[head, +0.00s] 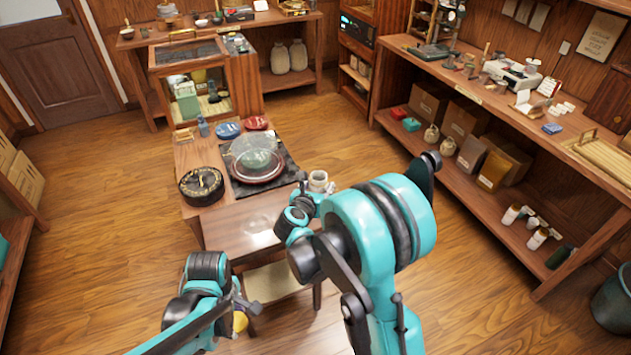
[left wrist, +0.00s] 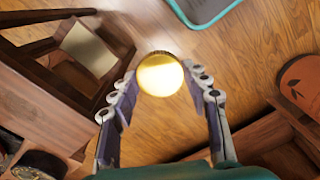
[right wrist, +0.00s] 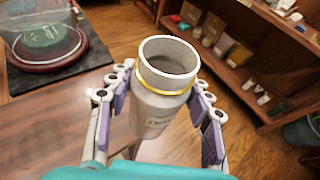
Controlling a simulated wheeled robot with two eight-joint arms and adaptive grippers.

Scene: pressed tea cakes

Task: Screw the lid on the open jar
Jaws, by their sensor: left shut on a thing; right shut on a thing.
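My left gripper (left wrist: 160,92) is shut on a round gold lid (left wrist: 160,74), which it holds over the floor in front of the small table. In the head view the lid (head: 240,321) shows as a small yellow patch beside my left gripper. My right gripper (right wrist: 160,88) is shut on a pale jar (right wrist: 152,118) with a yellow ring below its neck and a label. The jar's mouth is open, and the inside looks empty. In the head view the jar (head: 318,180) is at the table's right edge, well apart from the lid. Whether it touches the table is unclear.
The small wooden table (head: 230,228) has a clear front part. A dark mat (head: 232,188) behind carries a tray with a clear dome (head: 255,155). A black round tin (head: 201,186) is at left. Shelves (head: 480,105) stand at right.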

